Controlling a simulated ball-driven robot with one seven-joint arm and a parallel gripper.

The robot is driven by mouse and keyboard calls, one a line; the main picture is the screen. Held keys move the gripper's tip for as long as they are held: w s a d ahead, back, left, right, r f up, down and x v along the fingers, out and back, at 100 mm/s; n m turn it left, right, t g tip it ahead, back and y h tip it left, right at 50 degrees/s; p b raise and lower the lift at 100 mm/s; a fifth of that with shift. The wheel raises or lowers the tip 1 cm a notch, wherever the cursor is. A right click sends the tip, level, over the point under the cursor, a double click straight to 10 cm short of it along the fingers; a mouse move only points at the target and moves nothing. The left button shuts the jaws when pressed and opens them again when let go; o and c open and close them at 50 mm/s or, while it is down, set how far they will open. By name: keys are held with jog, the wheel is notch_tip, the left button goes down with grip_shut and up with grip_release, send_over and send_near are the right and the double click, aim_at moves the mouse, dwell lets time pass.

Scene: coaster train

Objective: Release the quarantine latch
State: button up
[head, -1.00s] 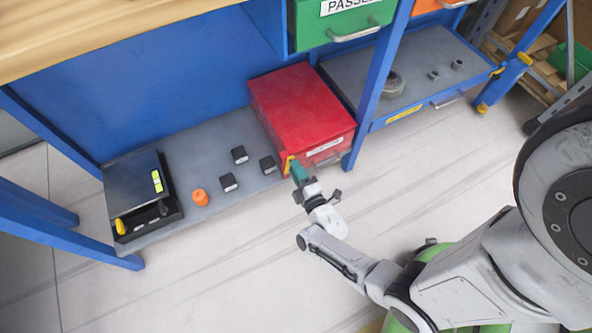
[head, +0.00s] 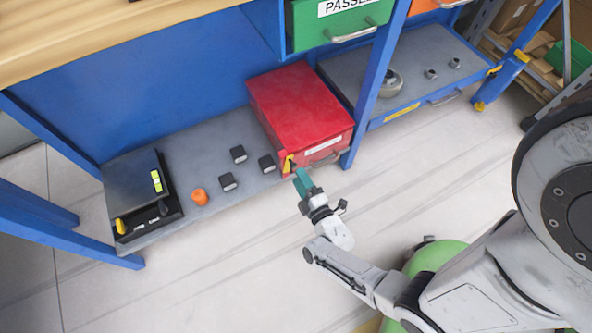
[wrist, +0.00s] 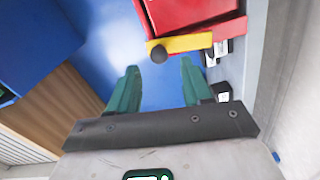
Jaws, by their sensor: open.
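The red quarantine box (head: 300,105) stands on the lower grey shelf, with a pale label on its front. A yellow latch (head: 288,163) sits at the box's front left corner. In the wrist view the latch (wrist: 187,44) is a yellow bar with a dark round knob (wrist: 157,52) at its end, lying across the red box (wrist: 190,12). My gripper (head: 302,176) is just in front of the latch; its green fingers (wrist: 158,85) are open and empty. The knob appears beyond the fingertips, between their lines. I see no contact with the latch.
Several small black blocks (head: 228,182) and an orange piece (head: 200,197) stand on the shelf left of the box. A black case (head: 140,190) lies at the far left. A blue table leg (head: 372,90) rises right of the box. The floor in front is clear.

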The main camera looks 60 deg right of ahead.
jog(key=v, duration=0.6)
jog(key=shift+s+a+p, duration=0.25)
jog(key=shift+s+p, duration=0.05)
jog(key=shift+w, duration=0.1)
